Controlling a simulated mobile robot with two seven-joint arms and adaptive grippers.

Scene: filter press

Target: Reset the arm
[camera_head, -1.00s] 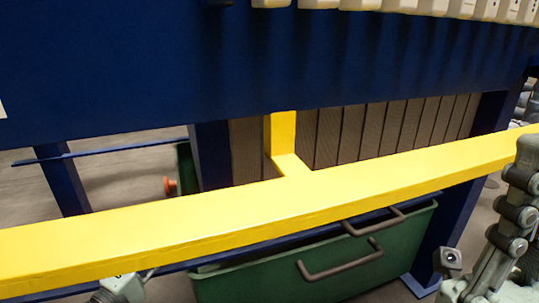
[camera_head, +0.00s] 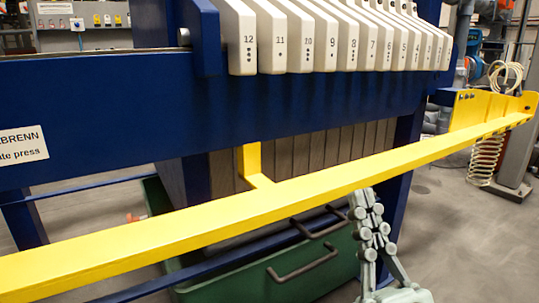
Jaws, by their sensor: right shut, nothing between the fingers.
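My right gripper (camera_head: 364,203) stands upright at the lower right of the middle, its grey-green fingers together and empty. Its fingertips are just below the yellow bar (camera_head: 300,188) in the picture; I cannot tell whether they touch it. The gripper overlaps the right end of the green bin (camera_head: 335,262) in the view. My left gripper is not in view.
The blue filter press frame (camera_head: 110,105) carries a row of numbered white plate handles (camera_head: 292,40). A brown bin handle (camera_head: 303,265) sticks out below the bar. A coiled hose (camera_head: 484,160) hangs at right. Open floor (camera_head: 465,235) lies at the right.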

